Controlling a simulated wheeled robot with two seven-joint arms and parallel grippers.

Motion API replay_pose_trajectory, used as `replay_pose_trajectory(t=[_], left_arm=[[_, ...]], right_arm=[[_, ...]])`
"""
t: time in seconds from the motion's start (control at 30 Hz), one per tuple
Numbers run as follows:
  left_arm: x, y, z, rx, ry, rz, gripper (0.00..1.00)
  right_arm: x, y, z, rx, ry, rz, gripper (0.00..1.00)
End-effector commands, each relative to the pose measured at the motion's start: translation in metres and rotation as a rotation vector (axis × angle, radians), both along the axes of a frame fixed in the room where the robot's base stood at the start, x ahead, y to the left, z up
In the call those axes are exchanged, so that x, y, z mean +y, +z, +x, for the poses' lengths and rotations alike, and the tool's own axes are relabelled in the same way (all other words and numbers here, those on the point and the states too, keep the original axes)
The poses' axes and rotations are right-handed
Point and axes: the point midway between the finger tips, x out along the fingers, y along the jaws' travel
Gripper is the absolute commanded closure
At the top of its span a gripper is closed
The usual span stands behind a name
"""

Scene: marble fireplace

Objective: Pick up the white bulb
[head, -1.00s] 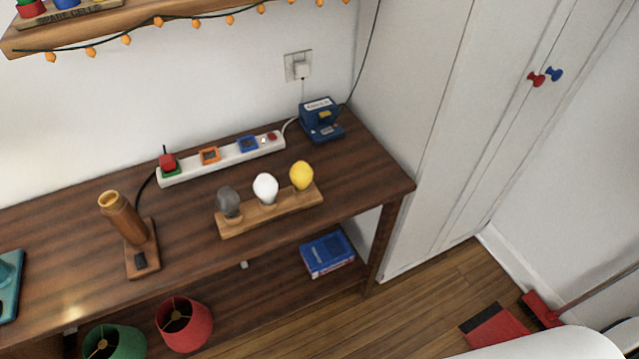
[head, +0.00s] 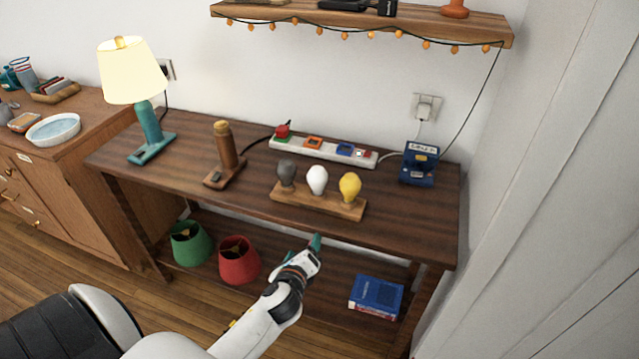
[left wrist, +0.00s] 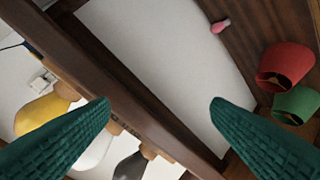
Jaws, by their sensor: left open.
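The white bulb (head: 317,179) stands upright in the middle of a wooden holder (head: 291,200) on the dark table, between a grey bulb (head: 286,172) and a yellow bulb (head: 349,187). My left gripper (head: 303,249) is open and empty, in front of the table's front edge and below the bulbs. In the left wrist view its green fingers (left wrist: 159,106) are wide apart. There the white bulb (left wrist: 93,158) shows partly behind the left finger, beyond the table edge, with the yellow bulb (left wrist: 45,112) and grey bulb (left wrist: 130,167) beside it. My right gripper is not in view.
The table's front edge (head: 400,254) lies between my left gripper and the bulbs. A power strip (head: 330,150) lies behind the holder. A wooden lamp base (head: 226,150) stands left of it, a blue device (head: 419,163) right. Red (head: 238,260) and green (head: 190,243) shades sit below.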

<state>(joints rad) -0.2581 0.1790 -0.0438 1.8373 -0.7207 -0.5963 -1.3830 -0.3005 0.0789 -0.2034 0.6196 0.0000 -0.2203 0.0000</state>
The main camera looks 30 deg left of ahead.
Motion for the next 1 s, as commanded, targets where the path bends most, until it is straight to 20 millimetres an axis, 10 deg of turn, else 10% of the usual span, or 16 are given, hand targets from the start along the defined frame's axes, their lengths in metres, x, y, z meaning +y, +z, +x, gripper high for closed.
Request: replay_pose_trajectory(t=[0.1,0.33,1.0], left_arm=[[0.010,0.052,0.018,-0.042,-0.080,0.305,0.28],[0.014,0.104,0.038,-0.050,-0.175,0.752,0.28],[0.038,0.114,0.113,-0.047,-0.191,0.850,0.28]], right_arm=[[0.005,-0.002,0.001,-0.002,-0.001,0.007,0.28],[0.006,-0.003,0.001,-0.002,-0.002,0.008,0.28],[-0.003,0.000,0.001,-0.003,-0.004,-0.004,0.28]])
